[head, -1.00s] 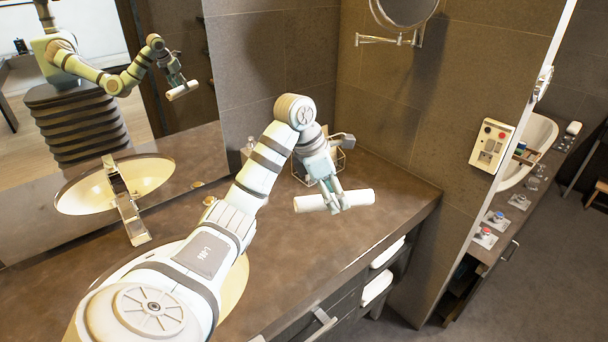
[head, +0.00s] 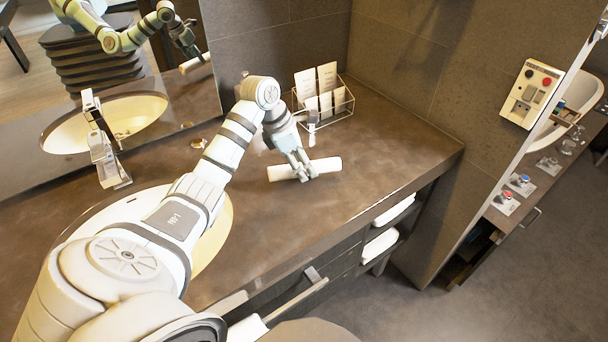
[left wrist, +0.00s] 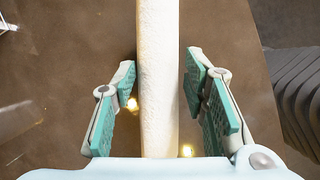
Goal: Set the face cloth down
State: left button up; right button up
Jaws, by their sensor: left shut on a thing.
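The face cloth (head: 329,165) is a white roll, held crosswise in my left gripper (head: 302,173) over the middle of the brown vanity counter (head: 385,135). In the left wrist view the roll (left wrist: 158,65) runs lengthwise between the two green-padded fingers of the same gripper (left wrist: 160,100). It is close to the counter top, but I cannot tell whether it touches. My right gripper is not in view.
A wire rack (head: 325,104) with white cards stands behind the cloth, near the wall. A sink (head: 215,225) with a faucet (head: 103,150) lies left, partly behind my arm. The counter right of the cloth is bare. White towels (head: 380,246) sit on shelves below.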

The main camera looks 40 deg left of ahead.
pick_arm(q)
notch_tip(320, 180, down, 3)
jog(key=shift+f, duration=0.2)
jog(key=shift+s+f, duration=0.2)
jog(key=shift+f, duration=0.1)
jog(key=o, duration=1)
jog(key=shift+w+f, duration=0.1)
jog(key=shift+o, duration=0.2)
jog(key=shift+d, duration=0.1)
jog(key=v, duration=1.2)
jog(key=shift+r, duration=0.25)
